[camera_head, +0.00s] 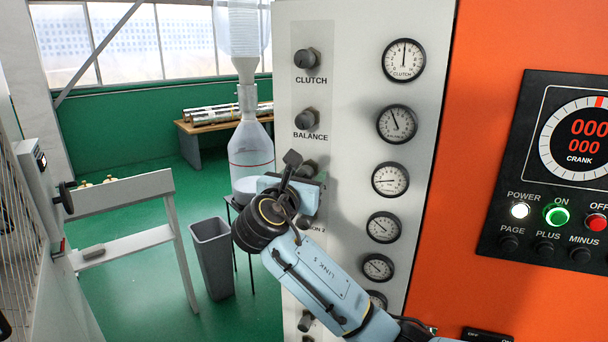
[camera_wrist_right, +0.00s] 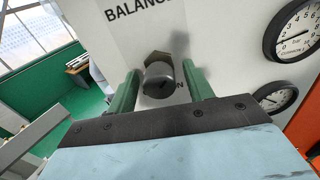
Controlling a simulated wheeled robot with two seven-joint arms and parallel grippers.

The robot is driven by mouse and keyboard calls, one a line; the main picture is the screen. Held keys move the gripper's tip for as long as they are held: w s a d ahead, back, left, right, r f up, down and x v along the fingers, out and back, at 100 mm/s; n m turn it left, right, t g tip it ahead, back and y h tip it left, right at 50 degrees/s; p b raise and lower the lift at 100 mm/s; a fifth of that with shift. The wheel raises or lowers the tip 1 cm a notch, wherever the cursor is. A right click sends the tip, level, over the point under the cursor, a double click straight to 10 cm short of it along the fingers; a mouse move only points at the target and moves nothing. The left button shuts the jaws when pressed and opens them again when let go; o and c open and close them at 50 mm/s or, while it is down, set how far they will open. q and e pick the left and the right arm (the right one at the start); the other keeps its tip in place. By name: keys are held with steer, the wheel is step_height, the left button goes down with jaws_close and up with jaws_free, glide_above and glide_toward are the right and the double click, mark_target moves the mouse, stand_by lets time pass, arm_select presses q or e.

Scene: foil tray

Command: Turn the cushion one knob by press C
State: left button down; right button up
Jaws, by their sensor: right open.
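The cushion one knob (camera_wrist_right: 159,78), dark grey and round with a hex base, sits on the pale panel below the BALANCE lettering in the right wrist view. Its own label is mostly hidden. My right gripper (camera_wrist_right: 159,70) is open, with one green finger on each side of the knob; gaps show between fingers and knob. In the head view the knob (camera_head: 308,167) is partly behind my right wrist, and the gripper's fingertips are hard to make out. The cushion one gauge (camera_head: 390,180) is on the panel to its right. My left gripper is out of view.
The clutch knob (camera_head: 307,58) and balance knob (camera_head: 306,118) are above on the same panel (camera_head: 350,130). An orange cabinet (camera_head: 470,200) with a control display stands to the right. A grey bin (camera_head: 212,257) and a white-topped bench (camera_head: 120,190) stand left.

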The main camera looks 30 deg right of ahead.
steer(key=c, duration=1)
steer(key=shift+m, duration=0.3)
steer(key=m, duration=0.6)
steer(key=shift+a+m, duration=0.1)
steer(key=shift+m, duration=0.2)
steer(key=m, duration=0.2)
steer(key=shift+m, duration=0.3)
steer(key=shift+m+b, duration=0.75)
steer(key=shift+m, duration=1.15)
